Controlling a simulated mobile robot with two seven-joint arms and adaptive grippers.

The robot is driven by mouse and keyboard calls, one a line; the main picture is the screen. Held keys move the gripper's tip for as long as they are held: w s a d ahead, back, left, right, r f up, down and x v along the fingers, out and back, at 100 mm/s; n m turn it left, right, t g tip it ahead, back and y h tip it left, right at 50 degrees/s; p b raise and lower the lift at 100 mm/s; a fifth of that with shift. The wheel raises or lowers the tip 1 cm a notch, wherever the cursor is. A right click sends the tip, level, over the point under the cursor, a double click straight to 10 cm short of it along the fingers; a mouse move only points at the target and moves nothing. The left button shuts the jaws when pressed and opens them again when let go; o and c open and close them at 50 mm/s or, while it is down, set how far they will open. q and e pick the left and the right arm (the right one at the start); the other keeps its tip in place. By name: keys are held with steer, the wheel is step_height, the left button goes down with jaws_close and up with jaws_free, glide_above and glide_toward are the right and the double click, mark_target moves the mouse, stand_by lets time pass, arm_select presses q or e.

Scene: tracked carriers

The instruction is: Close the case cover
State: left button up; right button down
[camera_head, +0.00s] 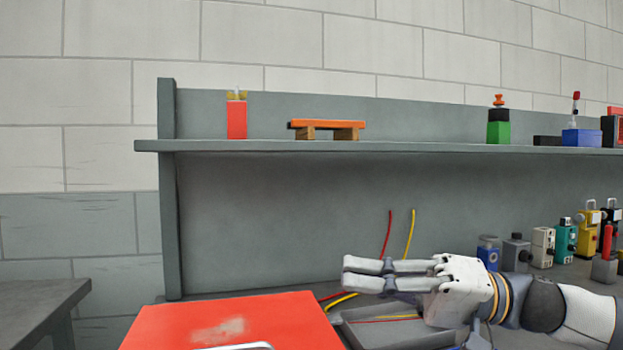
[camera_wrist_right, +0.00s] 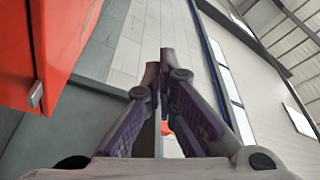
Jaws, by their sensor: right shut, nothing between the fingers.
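The red case (camera_head: 230,318) shows at the bottom of the head view, left of centre. Its red top face has a pale worn patch, and part of a light handle shows at the lower picture edge. Its front is cut off, and I cannot tell how far the cover is open. In the right wrist view a red wall of it (camera_wrist_right: 50,40) with a metal latch (camera_wrist_right: 36,95) fills the upper left. My right gripper (camera_head: 347,274) is shut and empty, just right of the case and above a grey tray. Its fingertips (camera_wrist_right: 166,55) meet in the wrist view.
The grey tray (camera_head: 395,334) lies under my right gripper, with red and yellow cables (camera_head: 410,235) behind it. Several small devices (camera_head: 541,247) stand at the right. A shelf (camera_head: 400,148) with small objects runs above. Another table (camera_head: 40,300) is at the left.

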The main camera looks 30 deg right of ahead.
arm_select(q)
steer(key=shift+s+f+g+b, duration=0.3)
steer(key=shift+s+f+b, duration=0.6)
steer(key=shift+f, duration=0.1)
arm_select(e)
step_height(320, 180, down, 8)
steer(key=s, duration=0.2)
steer(key=shift+s+a, duration=0.2)
steer(key=shift+a, duration=0.05)
step_height(320, 180, up, 5)
steer(key=p, duration=0.2)
arm_select(q)
steer(key=shift+w+d+r, duration=0.15)
steer(key=shift+r, duration=0.25)
steer(key=shift+w+d+r, duration=0.15)
steer(key=shift+r, duration=0.25)
arm_select(e)
steer(key=s+d+f, duration=0.2)
steer(key=d+f, duration=0.2)
steer(key=d, duration=0.5)
steer(key=shift+d+f, duration=0.15)
steer(key=shift+f, duration=0.05)
